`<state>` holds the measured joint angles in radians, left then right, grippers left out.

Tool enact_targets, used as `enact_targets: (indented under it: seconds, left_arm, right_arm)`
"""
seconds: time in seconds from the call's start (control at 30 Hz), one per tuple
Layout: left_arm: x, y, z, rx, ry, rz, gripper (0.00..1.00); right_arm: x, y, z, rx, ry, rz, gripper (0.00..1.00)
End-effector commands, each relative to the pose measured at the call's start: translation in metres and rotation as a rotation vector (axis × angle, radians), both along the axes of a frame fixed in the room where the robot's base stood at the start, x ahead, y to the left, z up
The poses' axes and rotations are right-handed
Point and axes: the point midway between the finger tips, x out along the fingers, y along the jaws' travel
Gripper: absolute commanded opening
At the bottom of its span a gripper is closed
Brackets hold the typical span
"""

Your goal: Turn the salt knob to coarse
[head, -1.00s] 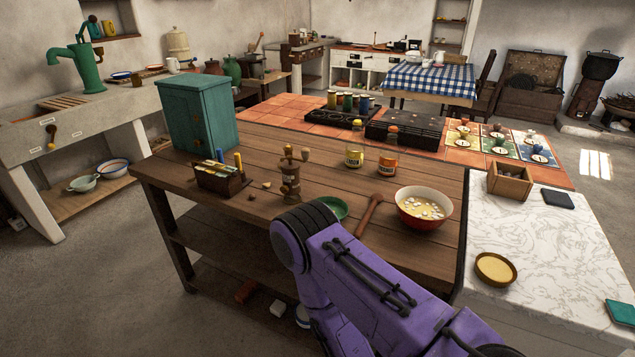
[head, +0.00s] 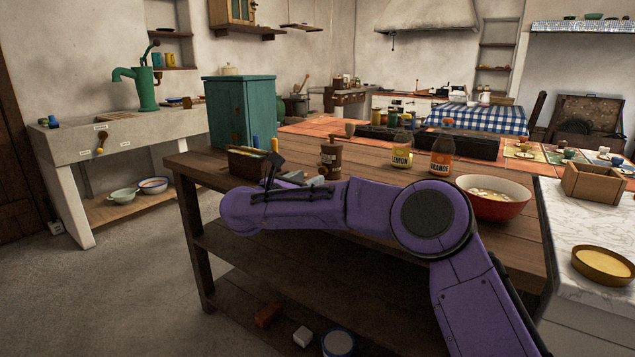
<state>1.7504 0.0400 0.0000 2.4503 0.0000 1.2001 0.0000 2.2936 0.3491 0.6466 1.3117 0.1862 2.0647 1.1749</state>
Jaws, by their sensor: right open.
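A brown wooden mill (head: 331,157) stands upright on the wooden table, with a lighter knob-like piece (head: 350,130) showing above and to its right. I cannot read any salt or coarse marking on it or tell its setting. My right gripper (head: 288,174) is at the arm's far side, just left of the mill, open and partly hidden by the arm. It appears apart from the mill. My left gripper is out of view.
A small wooden box (head: 248,163) stands left of the gripper, before a teal cabinet (head: 240,112). Lemon (head: 402,151) and orange (head: 441,156) bottles and a red bowl (head: 493,198) stand to the right. The table (head: 535,235) has bare wood near the bowl.

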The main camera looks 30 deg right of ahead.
Motion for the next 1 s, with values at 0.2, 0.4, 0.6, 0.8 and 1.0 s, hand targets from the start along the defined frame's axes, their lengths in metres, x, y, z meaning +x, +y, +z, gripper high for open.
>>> enact_targets:
  seconds: [0.2, 0.4, 0.6, 0.8, 1.0]
  left_arm:
    - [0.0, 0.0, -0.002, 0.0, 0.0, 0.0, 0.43]
    - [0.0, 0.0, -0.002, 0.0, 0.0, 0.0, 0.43]
    - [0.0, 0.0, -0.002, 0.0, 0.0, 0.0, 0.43]
    - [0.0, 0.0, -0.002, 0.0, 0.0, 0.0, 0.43]
    - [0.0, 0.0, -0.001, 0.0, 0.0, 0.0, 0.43]
  right_arm:
    - [0.017, -0.04, -0.002, -0.001, 0.004, -0.001, 0.52]
    - [0.022, -0.052, -0.001, -0.004, 0.005, 0.003, 0.52]
    - [0.022, -0.052, -0.001, -0.005, 0.006, 0.003, 0.52]
    - [0.022, -0.052, -0.001, -0.005, 0.006, 0.003, 0.0]
    - [0.022, -0.052, -0.001, -0.008, 0.014, 0.002, 0.0]
